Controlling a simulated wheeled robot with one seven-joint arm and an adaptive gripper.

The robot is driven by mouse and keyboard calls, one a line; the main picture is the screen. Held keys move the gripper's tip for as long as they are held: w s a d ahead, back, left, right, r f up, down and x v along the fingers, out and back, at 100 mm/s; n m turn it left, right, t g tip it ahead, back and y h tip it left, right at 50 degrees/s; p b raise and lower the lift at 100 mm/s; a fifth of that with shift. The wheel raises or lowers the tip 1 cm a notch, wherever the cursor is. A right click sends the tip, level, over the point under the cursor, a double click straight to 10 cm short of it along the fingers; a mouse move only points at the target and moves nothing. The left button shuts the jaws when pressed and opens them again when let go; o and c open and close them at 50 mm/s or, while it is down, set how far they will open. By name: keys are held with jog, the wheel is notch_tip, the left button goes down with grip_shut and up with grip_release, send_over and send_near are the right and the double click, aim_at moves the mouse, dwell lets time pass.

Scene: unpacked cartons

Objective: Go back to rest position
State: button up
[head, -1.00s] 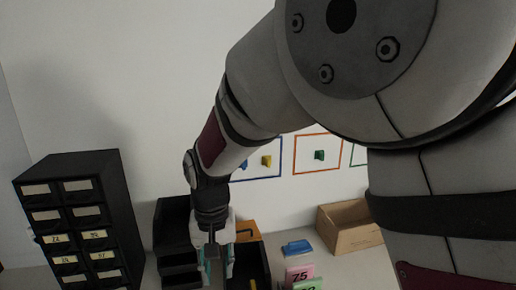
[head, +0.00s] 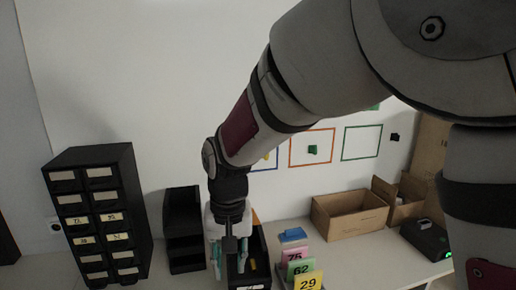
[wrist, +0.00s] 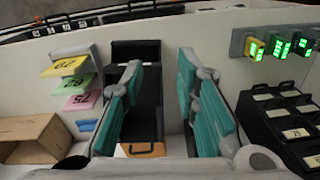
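My gripper (head: 229,268) hangs fingers-down over the front of the black bins in the head view. Its teal fingers are spread apart in the wrist view (wrist: 160,112), with nothing held between them. A black open bin (wrist: 143,85) shows in the gap between the fingers. In the head view my gripper partly hides a black bin (head: 262,250) with a small yellow item in it. My arm reaches in from the upper right.
A black drawer cabinet (head: 98,212) stands left, stacked black bins (head: 184,230) beside it. Right are numbered cards (head: 302,268), a blue item (head: 292,235), a cardboard box (head: 349,216) and a black device with a green light (head: 425,238). The wall is behind.

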jog(key=s+d+r+t, duration=0.1)
jog(key=s+d+r, duration=0.1)
jog(key=d+r, duration=0.55)
jog(key=s+d+r+t, duration=0.2)
jog(key=s+d+r, duration=0.1)
jog(key=s+d, duration=0.4)
jog(key=s+d+r+m+t, duration=0.1)
jog(key=s+d+r+t, duration=0.1)
jog(key=s+d, duration=0.5)
jog(key=d, duration=0.3)
jog(key=shift+d+r+m, duration=0.15)
jog(key=shift+r+m, duration=0.15)
jog(key=shift+r, duration=0.1)
